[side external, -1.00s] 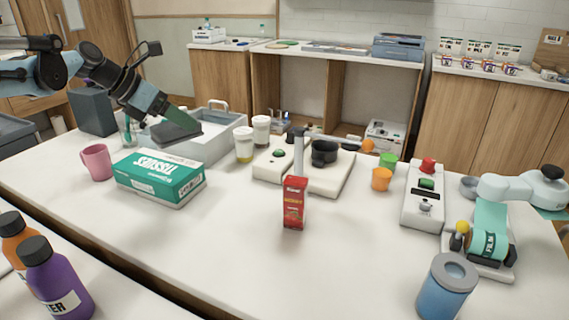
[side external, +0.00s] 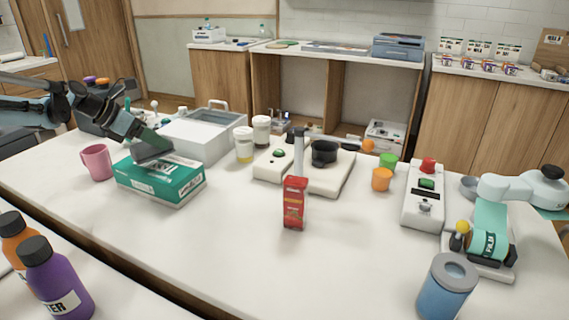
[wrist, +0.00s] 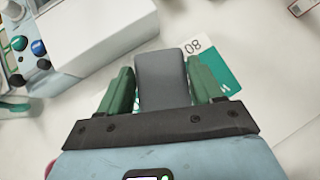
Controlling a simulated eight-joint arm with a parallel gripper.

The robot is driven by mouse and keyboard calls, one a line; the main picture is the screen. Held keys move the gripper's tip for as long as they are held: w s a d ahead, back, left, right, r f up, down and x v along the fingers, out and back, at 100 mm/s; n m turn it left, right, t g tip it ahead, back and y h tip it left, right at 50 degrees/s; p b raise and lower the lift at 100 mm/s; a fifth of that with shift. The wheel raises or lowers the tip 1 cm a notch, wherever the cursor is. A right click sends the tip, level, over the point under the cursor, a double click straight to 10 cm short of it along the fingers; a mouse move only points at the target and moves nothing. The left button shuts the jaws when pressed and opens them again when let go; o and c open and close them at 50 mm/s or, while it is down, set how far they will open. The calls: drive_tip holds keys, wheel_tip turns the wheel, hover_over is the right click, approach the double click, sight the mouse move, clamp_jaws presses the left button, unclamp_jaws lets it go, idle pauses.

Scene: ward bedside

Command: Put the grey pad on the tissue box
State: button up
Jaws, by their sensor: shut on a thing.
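The grey pad (wrist: 163,80) is between the two green fingers of my gripper (wrist: 165,88) in the wrist view. My gripper (side external: 150,143) is shut on it. In the side view the grey pad (side external: 152,150) is over the back left part of the tissue box top, tilted. I cannot tell whether it touches the box. The tissue box (side external: 160,183) is green and white and lies flat on the table. In the wrist view part of the tissue box (wrist: 215,73) shows beyond the pad, which hides the rest.
A pink mug (side external: 97,162) stands just left of the tissue box. A red carton (side external: 294,204) stands further right. The table in front of the box is clear.

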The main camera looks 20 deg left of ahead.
drive_tip(key=shift+f, duration=1.35)
drive_tip(key=o, duration=1.1)
drive_tip(key=shift+o, duration=0.2)
drive_tip(key=shift+r, duration=0.1)
